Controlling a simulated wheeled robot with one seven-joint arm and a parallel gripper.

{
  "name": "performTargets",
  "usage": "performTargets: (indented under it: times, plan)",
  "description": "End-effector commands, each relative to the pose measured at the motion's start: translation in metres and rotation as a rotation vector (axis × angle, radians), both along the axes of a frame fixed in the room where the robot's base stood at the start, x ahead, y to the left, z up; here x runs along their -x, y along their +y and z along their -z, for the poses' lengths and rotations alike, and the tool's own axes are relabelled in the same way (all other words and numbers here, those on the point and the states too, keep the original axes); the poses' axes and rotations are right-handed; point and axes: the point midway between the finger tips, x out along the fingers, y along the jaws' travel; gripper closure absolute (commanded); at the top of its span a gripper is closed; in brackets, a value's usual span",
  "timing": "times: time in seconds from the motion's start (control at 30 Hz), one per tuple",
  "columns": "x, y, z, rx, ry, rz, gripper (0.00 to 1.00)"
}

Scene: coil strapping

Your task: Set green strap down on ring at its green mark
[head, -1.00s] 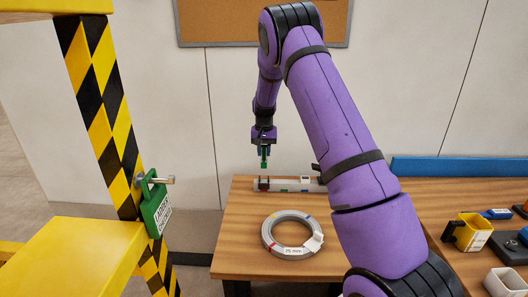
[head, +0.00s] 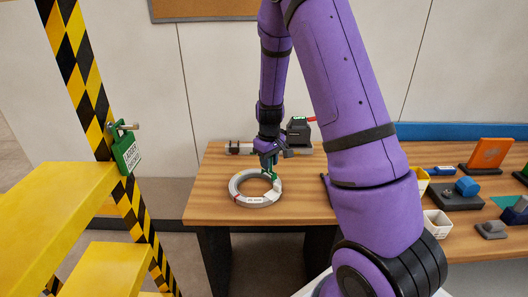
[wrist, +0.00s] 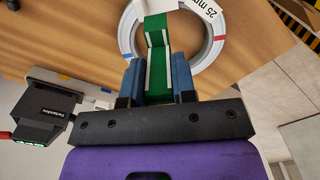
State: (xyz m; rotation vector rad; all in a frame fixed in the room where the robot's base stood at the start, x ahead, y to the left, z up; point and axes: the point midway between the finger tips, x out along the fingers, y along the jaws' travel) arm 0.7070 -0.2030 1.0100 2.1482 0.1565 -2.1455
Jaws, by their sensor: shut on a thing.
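The green strap (wrist: 158,55) is held between the blue fingertips of my gripper (wrist: 157,80) and reaches out over the near part of the ring in the wrist view. The grey ring (head: 237,186) lies flat on the table; it also shows in the wrist view (wrist: 129,35), with a blue mark and a red mark. Its green mark is not visible. In the head view my gripper (head: 268,160) is just above the ring's far right side, with the strap small below it. I cannot tell whether the strap touches the ring.
A white label reading 25 mm (wrist: 205,10) is on the ring. A black device (head: 298,130) and a light rack (head: 238,148) stand behind. A yellow stepped frame (head: 60,205) with a green tag (head: 127,150) is at left. The front left tabletop is clear.

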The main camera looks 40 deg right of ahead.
Motion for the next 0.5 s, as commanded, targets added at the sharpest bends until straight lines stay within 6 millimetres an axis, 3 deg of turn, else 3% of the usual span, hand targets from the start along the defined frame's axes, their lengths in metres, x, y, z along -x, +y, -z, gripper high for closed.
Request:
performTargets:
  times: [0.17, 0.5]
  plan:
    - [0.0115, 0.0036, 0.0008, 0.001, 0.000, -0.045, 1.00]
    - [0.0127, 0.0036, 0.0010, 0.001, 0.000, -0.050, 1.00]
